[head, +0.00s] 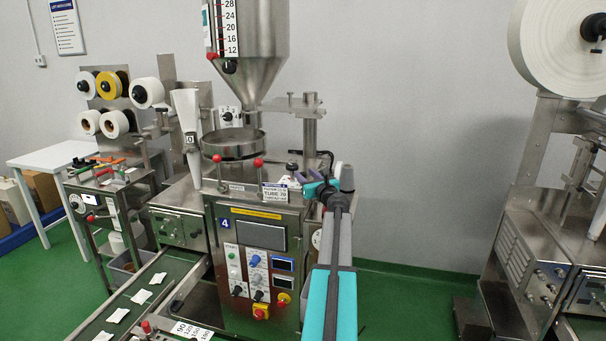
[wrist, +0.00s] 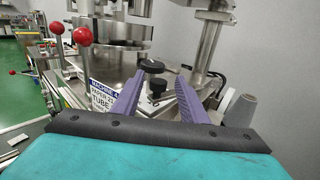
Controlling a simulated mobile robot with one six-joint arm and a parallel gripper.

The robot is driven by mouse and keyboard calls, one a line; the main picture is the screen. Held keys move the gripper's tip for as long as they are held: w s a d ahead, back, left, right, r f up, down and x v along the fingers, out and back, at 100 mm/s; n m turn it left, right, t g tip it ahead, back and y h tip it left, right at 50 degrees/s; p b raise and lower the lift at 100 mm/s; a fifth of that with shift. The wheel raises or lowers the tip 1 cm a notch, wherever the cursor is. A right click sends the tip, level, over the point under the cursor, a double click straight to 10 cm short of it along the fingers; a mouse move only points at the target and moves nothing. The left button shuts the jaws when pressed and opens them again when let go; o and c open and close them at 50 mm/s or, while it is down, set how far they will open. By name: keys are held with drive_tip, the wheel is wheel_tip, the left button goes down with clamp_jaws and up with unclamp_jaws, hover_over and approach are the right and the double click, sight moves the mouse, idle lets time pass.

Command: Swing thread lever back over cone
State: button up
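The grey cone (head: 347,178) stands at the right of the machine top, just right of my gripper (head: 304,181). It also shows in the wrist view (wrist: 241,110), outside the right finger. A round black knob (wrist: 152,66) sits ahead, between the fingertips of my gripper (wrist: 159,77). A second black knob (wrist: 157,88) is below it, on a small metal piece. These knobs look like part of the thread lever; its arm is mostly hidden, and I cannot tell its angle. The purple fingers are apart, with no visible contact on the knobs.
A white label card (wrist: 103,97) stands left of the fingers. Red-knobbed posts (wrist: 83,36) and a round metal pan (head: 233,146) are farther left. A steel column (wrist: 205,50) rises behind. Bare wall (head: 420,170) lies right of the cone.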

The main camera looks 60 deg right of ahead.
drive_tip(key=shift+x, duration=0.95)
drive_tip(key=shift+c, duration=0.5)
clamp_jaws()
drive_tip(key=shift+w+a+f, duration=0.1)
drive_tip(key=shift+a+f, duration=0.05)
drive_tip(key=shift+a, duration=0.05)
